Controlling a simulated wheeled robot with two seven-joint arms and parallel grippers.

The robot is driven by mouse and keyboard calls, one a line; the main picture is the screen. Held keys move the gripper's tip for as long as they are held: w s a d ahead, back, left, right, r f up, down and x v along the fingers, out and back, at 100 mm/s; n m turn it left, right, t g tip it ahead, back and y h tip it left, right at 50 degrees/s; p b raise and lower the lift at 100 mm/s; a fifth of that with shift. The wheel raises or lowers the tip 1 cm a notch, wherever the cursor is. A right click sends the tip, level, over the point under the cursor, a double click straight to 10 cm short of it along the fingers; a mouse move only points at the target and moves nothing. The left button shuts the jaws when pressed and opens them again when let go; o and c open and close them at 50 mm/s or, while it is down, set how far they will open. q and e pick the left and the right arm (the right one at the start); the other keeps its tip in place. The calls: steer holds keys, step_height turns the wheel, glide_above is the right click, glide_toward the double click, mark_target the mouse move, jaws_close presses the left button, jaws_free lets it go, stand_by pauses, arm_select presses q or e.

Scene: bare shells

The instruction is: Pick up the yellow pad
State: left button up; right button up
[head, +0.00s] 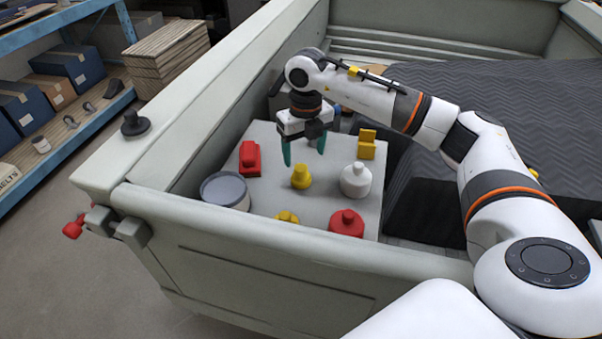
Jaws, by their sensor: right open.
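Three yellow things are on the grey platform (262,208); I cannot tell for sure which is the pad. A blocky, stepped yellow piece (367,146) stands at the back right. A yellow tapered piece (301,177) stands in the middle. A low, rounded yellow piece (287,216) is at the front, its lower part hidden by the truck bed's wall. My right gripper (304,154) points down with its green fingers apart and empty, above the back of the platform, behind the tapered piece and left of the blocky one. My left gripper is out of view.
A red piece (249,158), a grey round tub (225,191), a white bottle (355,180) and a red bottle (346,222) share the platform. The bed's front wall (270,270) and left wall (215,85) enclose it. A dark ridged block (500,110) stands right.

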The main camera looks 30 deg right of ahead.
mark_target(301, 167)
steer(key=shift+s+a+f, duration=0.1)
steer(key=shift+f, duration=0.8)
steer(key=f, duration=0.1)
steer(key=f+p, duration=0.1)
steer(key=f, duration=0.1)
steer(key=f+p, duration=0.1)
steer(key=f, duration=0.1)
steer(key=shift+w+a, duration=0.2)
steer(key=shift+w, duration=0.05)
steer(key=shift+f, duration=0.3)
steer(key=shift+c, duration=0.4)
steer(key=c, duration=1)
step_height(301, 167, up, 9)
steer(key=shift+w+r+b, duration=0.1)
steer(key=shift+r+b, duration=0.05)
steer(key=shift+b, duration=0.9)
steer(key=shift+c, duration=0.2)
steer(key=shift+r, duration=0.45)
